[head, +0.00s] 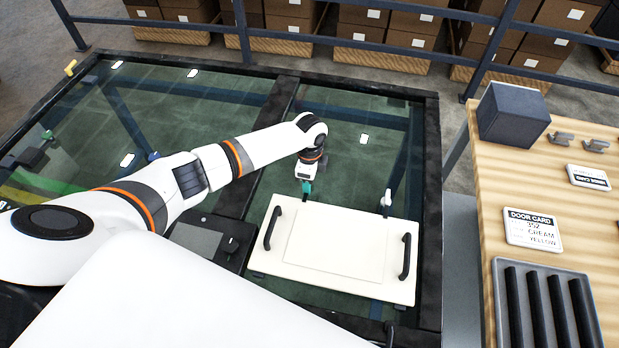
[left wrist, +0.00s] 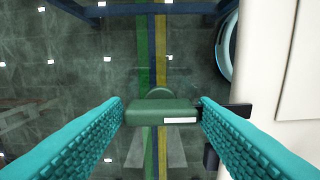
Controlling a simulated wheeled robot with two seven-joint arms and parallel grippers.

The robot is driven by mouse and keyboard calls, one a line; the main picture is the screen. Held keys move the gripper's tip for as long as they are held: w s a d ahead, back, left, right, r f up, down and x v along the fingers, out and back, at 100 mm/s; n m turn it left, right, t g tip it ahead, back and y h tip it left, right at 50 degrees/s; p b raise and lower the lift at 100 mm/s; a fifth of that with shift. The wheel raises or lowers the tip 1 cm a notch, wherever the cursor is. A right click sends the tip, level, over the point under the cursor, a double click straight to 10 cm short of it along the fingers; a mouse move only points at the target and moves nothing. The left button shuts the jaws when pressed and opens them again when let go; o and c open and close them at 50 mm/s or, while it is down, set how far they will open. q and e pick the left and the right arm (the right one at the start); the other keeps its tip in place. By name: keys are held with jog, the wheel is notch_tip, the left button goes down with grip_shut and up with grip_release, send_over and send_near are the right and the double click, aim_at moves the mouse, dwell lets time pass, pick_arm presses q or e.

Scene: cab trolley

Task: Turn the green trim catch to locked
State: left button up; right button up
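The green trim catch (left wrist: 163,112) is in the middle of the left wrist view, a dark green block with a white strip on its face. A black bracket (left wrist: 236,110) shows on its right. My left gripper (head: 305,187) is at the far edge of the cream panel (head: 345,240) in the head view. Its teal fingers (left wrist: 161,105) are spread in the left wrist view, one at each end of the catch. I cannot tell whether they touch it. In the head view the gripper hides the catch. My right gripper is in neither view.
The panel has two black handles (head: 405,257) and lies over a dark-framed glass surface (head: 345,110). A pale lever (head: 386,199) stands near its far right corner. A wooden bench (head: 560,200) with a door card (head: 533,229), dark box (head: 513,115) and ribbed tray (head: 545,305) is at right.

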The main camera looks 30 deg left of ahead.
pick_arm(q)
jog(key=shift+o, duration=1.1)
notch_tip(320, 180, up, 12)
jog(key=b, duration=0.1)
jog(key=shift+b, duration=0.4)
